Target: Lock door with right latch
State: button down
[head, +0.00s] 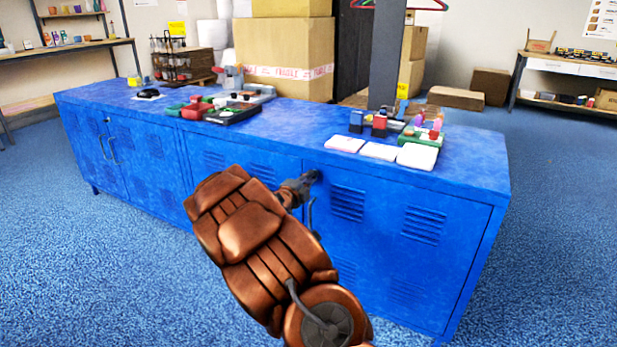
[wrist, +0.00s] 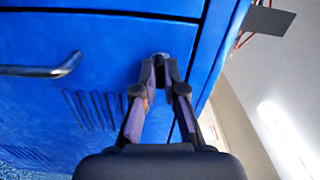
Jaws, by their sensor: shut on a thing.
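The blue cabinet (head: 480,180) has a door (head: 400,260) with vent slots on its right half. A curved metal handle (head: 311,214) is on this door, and a handle also shows in the wrist view (wrist: 45,71). My gripper (head: 312,178) is at the upper left corner of the door, just above the handle. In the wrist view, my gripper (wrist: 163,64) has its fingertips closed around the small latch (wrist: 161,55) by the door's edge. The fingers hide most of the latch, so I cannot tell its turn position.
The cabinet top holds white pads (head: 379,151), a green tray (head: 425,137) and a dark tray (head: 235,113) with small items. A grey post (head: 386,55) and large cartons (head: 285,60) stand behind. Blue carpet (head: 560,200) is clear at the right.

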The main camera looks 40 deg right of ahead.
jog(key=shift+s+d+r+n+p, duration=0.1)
jog(key=shift+n+p, duration=3.95)
jog(key=shift+p, duration=1.2)
jog(key=shift+s+d+n+p, duration=0.1)
jog(key=shift+n+p, duration=3.95)
jog(key=shift+p, duration=1.2)
jog(key=c, duration=1.3)
grip_release()
jog(key=shift+o, duration=0.2)
jog(key=shift+w, duration=0.1)
jog(key=shift+a, duration=0.1)
